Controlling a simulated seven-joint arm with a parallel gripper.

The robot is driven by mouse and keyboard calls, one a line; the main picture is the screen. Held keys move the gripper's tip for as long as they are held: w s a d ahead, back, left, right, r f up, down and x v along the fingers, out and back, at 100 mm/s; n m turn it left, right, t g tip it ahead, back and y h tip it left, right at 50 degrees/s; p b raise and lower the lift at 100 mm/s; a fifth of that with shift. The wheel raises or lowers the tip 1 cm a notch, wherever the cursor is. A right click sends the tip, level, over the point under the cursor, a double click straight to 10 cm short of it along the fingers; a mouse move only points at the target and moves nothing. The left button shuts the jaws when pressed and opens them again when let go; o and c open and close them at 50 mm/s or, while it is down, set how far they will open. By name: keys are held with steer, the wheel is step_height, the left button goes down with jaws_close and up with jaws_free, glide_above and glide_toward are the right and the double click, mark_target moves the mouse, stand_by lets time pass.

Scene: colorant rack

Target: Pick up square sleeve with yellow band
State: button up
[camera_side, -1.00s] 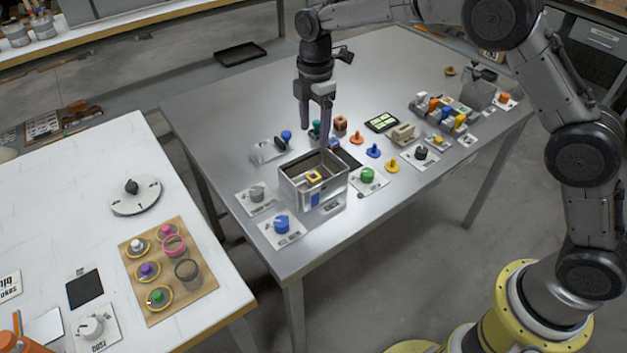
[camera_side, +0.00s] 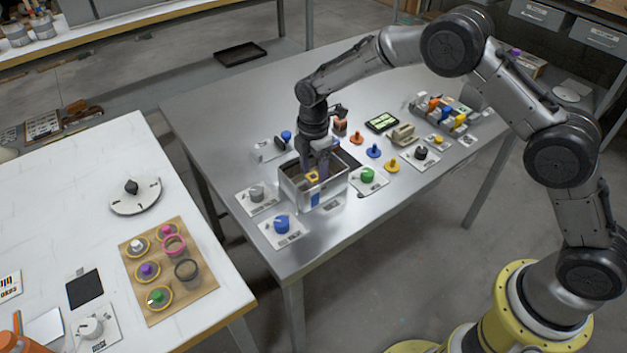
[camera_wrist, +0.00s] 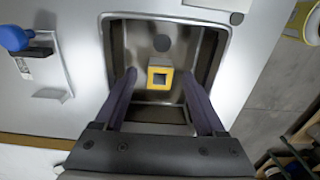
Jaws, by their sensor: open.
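The square sleeve with the yellow band (camera_wrist: 160,77) sits inside an open-topped metal bin, and its square opening faces the wrist camera. It also shows in the side view (camera_side: 313,176), partly behind the bin's front wall. The metal bin (camera_side: 297,194) stands near the front edge of the steel table. My gripper (camera_wrist: 160,92) is open, with its two purple fingers reaching down into the bin. In the wrist view the fingers lie left and right of the sleeve, with a gap on each side. I cannot tell how far the fingertips are above the sleeve.
The bin's walls surround the fingers closely. A blue knob (camera_side: 281,224) and a grey knob (camera_side: 257,193) stand left of the bin, a green knob (camera_side: 368,174) to its right. Blue and yellow pegs and a rack (camera_side: 446,113) are farther right.

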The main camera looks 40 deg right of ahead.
steer(key=shift+f, duration=0.75)
steer(key=shift+c, duration=0.3)
jaws_close()
steer(key=shift+r, duration=0.1)
